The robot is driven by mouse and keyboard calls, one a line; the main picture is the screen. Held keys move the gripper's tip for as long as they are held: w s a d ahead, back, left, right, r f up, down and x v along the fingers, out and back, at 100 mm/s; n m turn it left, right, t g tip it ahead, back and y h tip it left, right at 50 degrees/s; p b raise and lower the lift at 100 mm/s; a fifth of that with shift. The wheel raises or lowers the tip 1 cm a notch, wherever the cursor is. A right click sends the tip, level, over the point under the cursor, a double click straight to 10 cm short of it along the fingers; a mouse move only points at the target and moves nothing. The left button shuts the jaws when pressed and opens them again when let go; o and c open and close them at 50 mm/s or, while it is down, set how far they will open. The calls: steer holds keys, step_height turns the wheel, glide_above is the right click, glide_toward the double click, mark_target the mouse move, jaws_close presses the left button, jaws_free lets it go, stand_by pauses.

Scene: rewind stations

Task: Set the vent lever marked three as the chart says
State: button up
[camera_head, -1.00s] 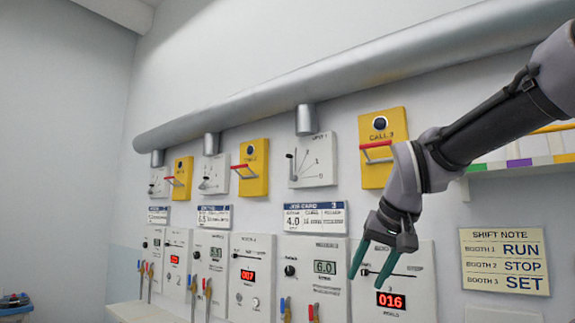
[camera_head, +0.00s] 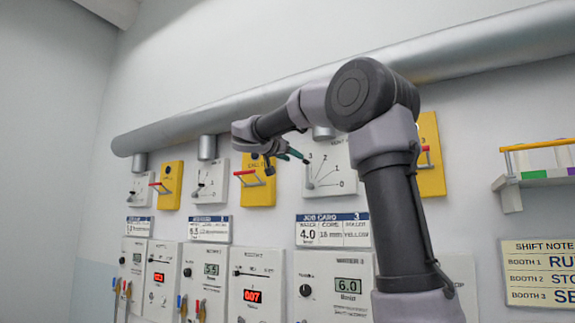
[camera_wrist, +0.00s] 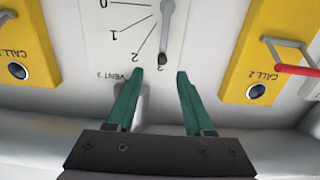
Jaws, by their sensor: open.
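The white vent 3 panel (camera_head: 338,172) has a fan of lines marked 0 to 3; it shows upside down in the wrist view (camera_wrist: 110,50). Its grey lever (camera_wrist: 167,22) has a dark knob and points at the 3 mark. My gripper (camera_wrist: 160,74) is open, its green fingertips either side of the knob's line and just short of it, not closed on it. In the head view my gripper (camera_head: 287,164) is at the panel's left edge. The shift note (camera_head: 545,270) is cut off at right; its rows list booths 1, 2 and 3.
Yellow call boxes (camera_head: 258,180) with red-barred handles flank the panel; another (camera_wrist: 283,30) is close by in the wrist view. A silver duct (camera_head: 200,128) runs above. The booth 3 job card (camera_head: 333,229) hangs below. A shelf (camera_head: 540,180) juts out at right.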

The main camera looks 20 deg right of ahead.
mark_target(303, 161)
steer(key=x, duration=1)
steer(key=shift+w+r, duration=0.4)
steer(key=shift+w, duration=0.05)
jaws_close()
stand_by(0.9)
